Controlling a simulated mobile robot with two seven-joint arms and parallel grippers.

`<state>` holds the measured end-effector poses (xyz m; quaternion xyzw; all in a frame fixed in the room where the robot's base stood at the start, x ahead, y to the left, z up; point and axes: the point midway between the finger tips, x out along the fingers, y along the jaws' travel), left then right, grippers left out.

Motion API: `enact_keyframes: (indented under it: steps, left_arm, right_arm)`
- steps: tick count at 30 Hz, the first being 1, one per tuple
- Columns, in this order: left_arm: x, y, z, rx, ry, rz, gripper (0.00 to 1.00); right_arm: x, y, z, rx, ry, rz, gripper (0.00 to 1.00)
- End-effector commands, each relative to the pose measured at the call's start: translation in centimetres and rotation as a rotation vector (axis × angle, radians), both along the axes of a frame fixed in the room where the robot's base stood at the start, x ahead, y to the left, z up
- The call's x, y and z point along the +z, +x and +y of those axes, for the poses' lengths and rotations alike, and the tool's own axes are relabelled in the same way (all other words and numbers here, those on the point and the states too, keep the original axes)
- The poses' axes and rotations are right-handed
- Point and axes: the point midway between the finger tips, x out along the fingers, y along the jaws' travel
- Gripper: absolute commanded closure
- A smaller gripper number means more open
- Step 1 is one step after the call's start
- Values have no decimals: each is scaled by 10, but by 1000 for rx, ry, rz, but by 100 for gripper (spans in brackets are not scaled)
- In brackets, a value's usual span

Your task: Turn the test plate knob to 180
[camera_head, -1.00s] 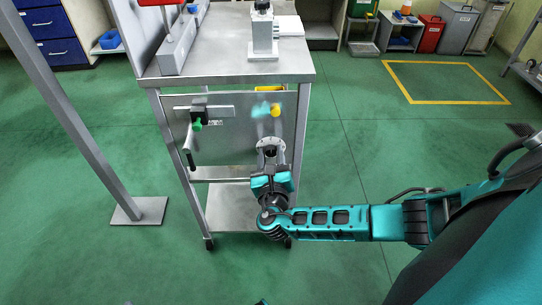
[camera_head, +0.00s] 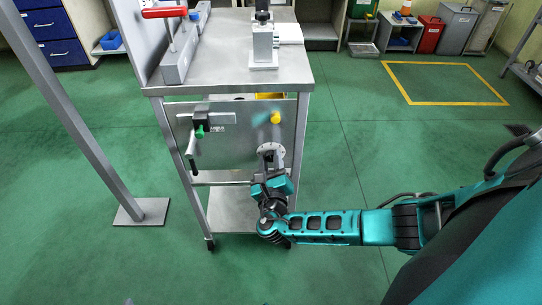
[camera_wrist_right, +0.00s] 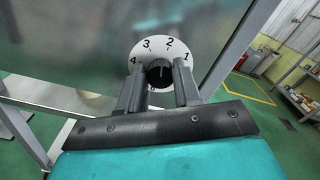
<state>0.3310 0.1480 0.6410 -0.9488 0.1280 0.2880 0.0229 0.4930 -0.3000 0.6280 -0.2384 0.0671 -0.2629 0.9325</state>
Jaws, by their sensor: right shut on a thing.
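The black knob (camera_wrist_right: 159,74) shows in the right wrist view at the centre of a white round dial (camera_wrist_right: 146,47) marked with numbers including 1, 2, 3 and 4. My right gripper (camera_wrist_right: 161,82) is shut on the knob, with one dark finger on each side of it. In the head view the dial (camera_head: 271,149) is on the lower right of the upright metal plate (camera_head: 240,137), and my right gripper (camera_head: 272,160) comes up to it from below. The knob is hidden there, and its exact angle is hard to read. My left gripper is not in view.
A yellow button (camera_head: 275,118) sits just above the dial. A green-tipped black fitting (camera_head: 200,125) is on the plate's left. The metal cart top (camera_head: 225,82) overhangs above, with a lower shelf (camera_head: 231,212) below. Green floor is open to the right.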

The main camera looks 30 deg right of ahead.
Motion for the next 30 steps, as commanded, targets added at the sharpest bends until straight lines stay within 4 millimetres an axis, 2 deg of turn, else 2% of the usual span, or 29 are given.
enact_keyframes:
  steps: [1, 3, 18, 22, 30]
  left_arm:
    - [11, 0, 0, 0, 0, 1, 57]
    - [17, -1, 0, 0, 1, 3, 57]
    - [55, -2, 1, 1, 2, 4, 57]
    - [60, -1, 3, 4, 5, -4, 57]
    - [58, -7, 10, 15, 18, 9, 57]
  right_arm:
    - [4, -1, 1, -2, -35, 25, 98]
    - [4, -1, 1, -1, -92, 60, 98]
    - [1, 0, 2, 0, -499, 308, 98]
    - [0, 0, 2, 0, -604, 373, 98]
    - [-2, 0, 3, 1, -819, 503, 98]
